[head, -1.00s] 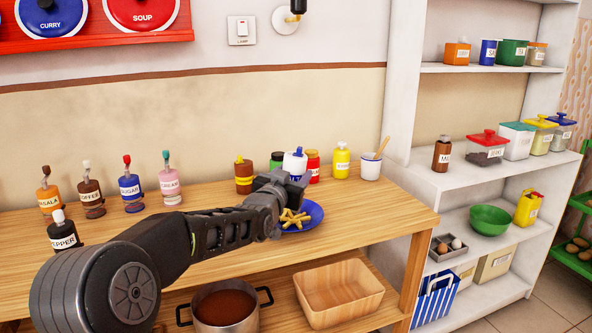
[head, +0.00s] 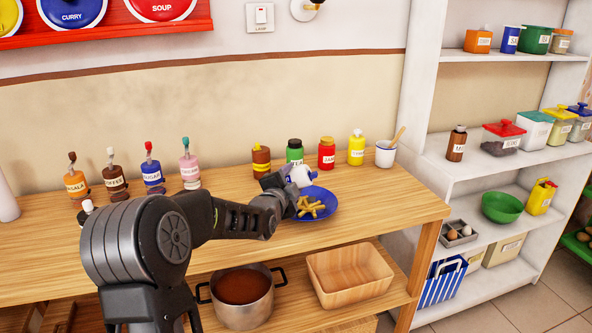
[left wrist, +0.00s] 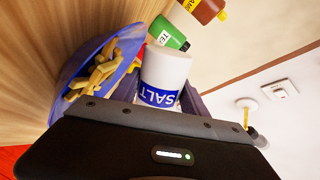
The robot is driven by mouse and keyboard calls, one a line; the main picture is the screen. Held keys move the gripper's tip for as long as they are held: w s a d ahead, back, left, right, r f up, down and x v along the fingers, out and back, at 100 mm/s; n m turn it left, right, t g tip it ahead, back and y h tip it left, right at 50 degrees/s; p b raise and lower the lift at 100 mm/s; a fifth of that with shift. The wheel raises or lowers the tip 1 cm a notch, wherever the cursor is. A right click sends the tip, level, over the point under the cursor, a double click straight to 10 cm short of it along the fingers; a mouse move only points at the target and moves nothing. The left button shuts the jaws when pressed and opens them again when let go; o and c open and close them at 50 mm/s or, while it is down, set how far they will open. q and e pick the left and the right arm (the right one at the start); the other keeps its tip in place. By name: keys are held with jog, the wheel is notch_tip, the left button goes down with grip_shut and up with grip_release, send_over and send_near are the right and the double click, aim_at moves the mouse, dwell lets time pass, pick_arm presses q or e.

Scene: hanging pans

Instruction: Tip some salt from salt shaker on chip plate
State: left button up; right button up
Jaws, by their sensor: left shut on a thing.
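The white salt shaker (head: 300,175) with a blue label is held in my left gripper (head: 286,184), at the left back side of the blue chip plate. In the left wrist view the shaker (left wrist: 165,72) fills the space between the fingers, its SALT lettering upside down. It is tilted; its lid end is hidden by the gripper. The blue chip plate (head: 325,214) lies on the wooden counter with yellow chips (head: 310,207) on it. The plate also shows in the left wrist view (left wrist: 68,72), close beside the shaker. My right gripper is not in view.
A brown-and-yellow bottle (head: 261,162), green tea jar (head: 295,152), red jar (head: 326,153), yellow bottle (head: 356,148) and white mug (head: 385,154) stand behind the plate. Several pump bottles stand to the left. The counter (head: 395,195) is clear right of the plate.

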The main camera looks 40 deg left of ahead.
pick_arm(q)
jog(key=shift+a+r+m+p, duration=0.1)
jog(key=shift+a+m+p, duration=0.05)
jog(key=shift+m+p, duration=0.25)
jog(key=shift+a+m+y+b, duration=0.1)
jog(key=shift+m+y+b, duration=0.2)
jog(key=shift+m+b, duration=0.15)
jog(key=shift+s+a+m+g, duration=0.1)
jog(key=shift+m+g, duration=0.2)
jog(key=shift+m, duration=0.45)
jog(key=m+p, duration=0.1)
jog(key=r+m+y+p, duration=0.1)
jog(key=m+p, duration=0.1)
jog(key=shift+s+a, duration=0.1)
jog(key=shift+a, duration=0.1)
jog(key=shift+a+f, duration=0.1)
jog(key=f+n+b, duration=0.1)
jog(key=b, duration=0.2)
jog(key=shift+f, duration=0.2)
jog(key=shift+n+b, duration=0.3)
jog(key=shift+b, duration=0.1)
jog(key=shift+r+h, duration=0.25)
jog(key=shift+h, duration=0.05)
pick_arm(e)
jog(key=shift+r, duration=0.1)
